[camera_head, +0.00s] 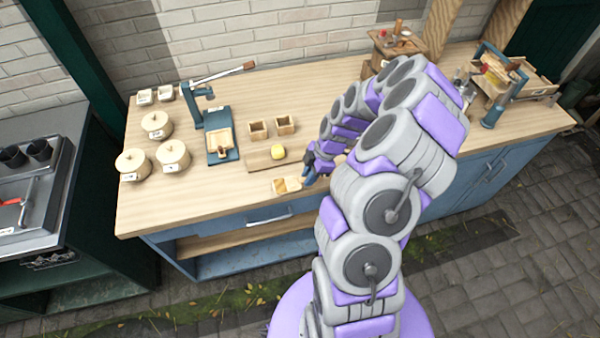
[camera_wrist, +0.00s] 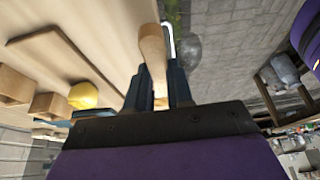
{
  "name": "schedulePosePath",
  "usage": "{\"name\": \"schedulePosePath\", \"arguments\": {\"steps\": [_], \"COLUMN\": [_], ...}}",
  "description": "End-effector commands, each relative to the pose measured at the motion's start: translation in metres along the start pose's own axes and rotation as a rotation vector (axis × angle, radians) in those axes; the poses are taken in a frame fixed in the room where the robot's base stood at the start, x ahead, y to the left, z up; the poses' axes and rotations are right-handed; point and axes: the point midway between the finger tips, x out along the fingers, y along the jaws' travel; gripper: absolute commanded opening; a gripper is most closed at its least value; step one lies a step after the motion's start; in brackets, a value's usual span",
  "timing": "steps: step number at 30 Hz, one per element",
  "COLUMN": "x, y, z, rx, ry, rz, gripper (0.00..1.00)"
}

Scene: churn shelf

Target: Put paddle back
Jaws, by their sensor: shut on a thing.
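A light wooden paddle (camera_wrist: 153,50) stands between my gripper's fingers in the wrist view, its far part reaching beyond the fingertips. My gripper (camera_wrist: 158,78) is shut on it near the counter's front edge. In the head view my gripper (camera_head: 309,170) is at the front of the wooden counter, right of a yellow butter lump (camera_head: 278,152) on a wooden board (camera_head: 256,162). A small pale wooden piece (camera_head: 287,186) shows just left of the gripper; I cannot tell whether it is part of the held paddle. My arm hides the counter behind it.
Two small wooden boxes (camera_head: 258,130) stand behind the board. A blue lever press (camera_head: 220,135) and several lidded pots (camera_head: 157,125) are farther left. A wooden rack with a blue frame (camera_head: 500,85) is at the right. The counter's front left (camera_head: 190,200) is clear.

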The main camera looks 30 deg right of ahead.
Motion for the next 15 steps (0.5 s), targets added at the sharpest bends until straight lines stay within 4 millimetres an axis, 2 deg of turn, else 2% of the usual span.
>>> {"name": "schedulePosePath", "arguments": {"steps": [3,6,11,15], "x": [0.006,0.009,0.011,0.016], "y": [0.022,0.033,0.042,0.044], "z": [-0.008,-0.014,-0.019,-0.013], "rx": [-0.003,-0.002,-0.002,-0.001], "ry": [-0.005,-0.007,-0.008,-0.004], "rz": [0.005,0.002,0.001,0.0], "gripper": [0.0,0.0,0.0,0.0]}}
